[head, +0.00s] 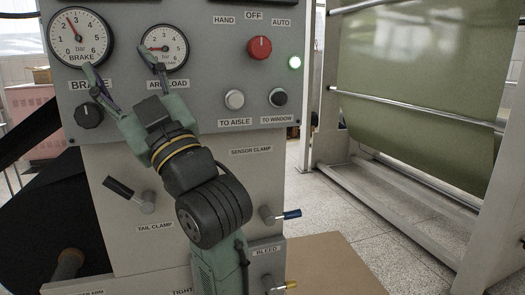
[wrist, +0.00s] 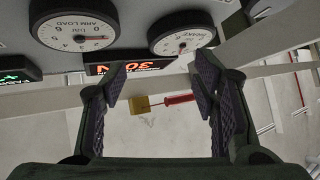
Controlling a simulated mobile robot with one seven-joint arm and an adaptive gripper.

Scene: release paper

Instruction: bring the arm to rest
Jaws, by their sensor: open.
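My gripper (head: 126,76) is open and empty in front of the upper left of the grey control panel (head: 215,85). One finger overlaps the BRAKE label below the brake gauge (head: 80,36), the other the ARM LOAD label below the arm load gauge (head: 164,48). I cannot tell how far the fingertips are from the panel. In the wrist view, my gripper (wrist: 160,85) has its fingers wide apart with nothing between the pads. The arm load gauge (wrist: 76,26) and brake gauge (wrist: 168,36) show upside down beyond it.
The panel carries a red selector (head: 259,48), a black knob (head: 89,115) and two buttons. Below are a black lever (head: 119,187), a blue-tipped valve (head: 290,214) and a yellow-tipped valve (head: 289,285). A framed green sheet (head: 415,80) stands right, with open floor (head: 335,210) between.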

